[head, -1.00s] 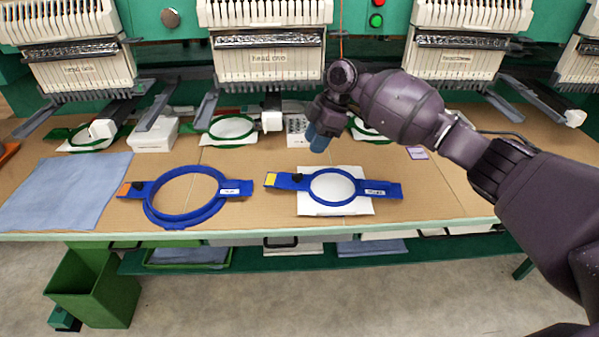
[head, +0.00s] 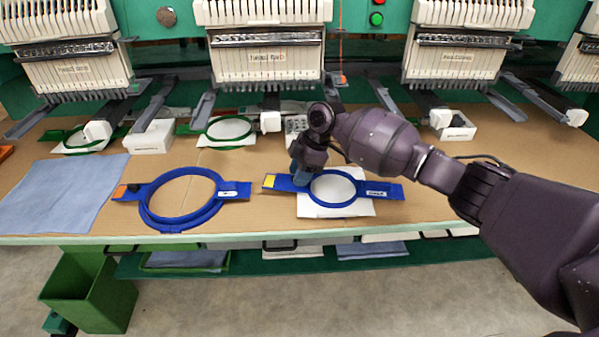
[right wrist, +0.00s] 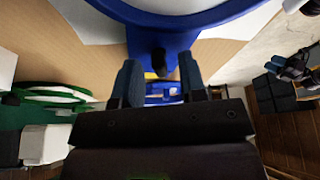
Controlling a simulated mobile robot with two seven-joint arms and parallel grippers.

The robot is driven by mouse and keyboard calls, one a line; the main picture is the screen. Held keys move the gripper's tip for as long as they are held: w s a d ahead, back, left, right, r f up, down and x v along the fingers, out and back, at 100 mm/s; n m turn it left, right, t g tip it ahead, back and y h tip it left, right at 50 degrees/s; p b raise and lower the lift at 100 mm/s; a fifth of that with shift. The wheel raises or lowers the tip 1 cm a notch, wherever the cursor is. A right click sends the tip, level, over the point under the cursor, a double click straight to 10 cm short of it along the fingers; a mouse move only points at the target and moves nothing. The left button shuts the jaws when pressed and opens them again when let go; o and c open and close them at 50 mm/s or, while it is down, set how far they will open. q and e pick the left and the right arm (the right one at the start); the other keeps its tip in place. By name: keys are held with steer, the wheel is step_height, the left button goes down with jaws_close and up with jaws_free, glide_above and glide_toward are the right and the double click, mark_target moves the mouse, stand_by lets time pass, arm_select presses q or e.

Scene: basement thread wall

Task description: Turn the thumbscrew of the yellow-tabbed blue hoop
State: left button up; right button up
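The yellow-tabbed blue hoop (head: 393,190) lies on a white sheet (head: 338,212) on the table, its yellow tab (head: 269,180) at its left end. My right gripper (head: 300,175) is down at the left side of its ring and hides the thumbscrew in the head view. In the right wrist view, the dark thumbscrew (right wrist: 158,61) stands below the hoop's blue ring (right wrist: 162,35), between the tips of my two open fingers (right wrist: 160,78). Gaps show on both sides of it, so the fingers do not look closed on it. My left gripper is not in view.
An orange-tabbed blue hoop (head: 170,224) lies to the left, beside a folded blue cloth (head: 62,192). Embroidery machine heads (head: 268,62) and green hoops (head: 230,142) stand behind. A small white box with holes (head: 296,124) is behind my gripper.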

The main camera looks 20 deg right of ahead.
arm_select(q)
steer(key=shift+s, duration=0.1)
arm_select(e)
jaws_close()
steer(key=shift+r+m+p, duration=0.2)
steer(key=shift+m+p, duration=0.1)
steer(key=shift+p, duration=0.05)
steer(key=shift+s+r+m+t+p, duration=0.1)
steer(key=shift+r+m+t+p, duration=0.15)
steer(key=shift+m+t+p, duration=0.45)
steer(key=shift+f+m+p, duration=0.1)
steer(key=shift+m+p, duration=0.7)
steer(key=shift+f, duration=0.4)
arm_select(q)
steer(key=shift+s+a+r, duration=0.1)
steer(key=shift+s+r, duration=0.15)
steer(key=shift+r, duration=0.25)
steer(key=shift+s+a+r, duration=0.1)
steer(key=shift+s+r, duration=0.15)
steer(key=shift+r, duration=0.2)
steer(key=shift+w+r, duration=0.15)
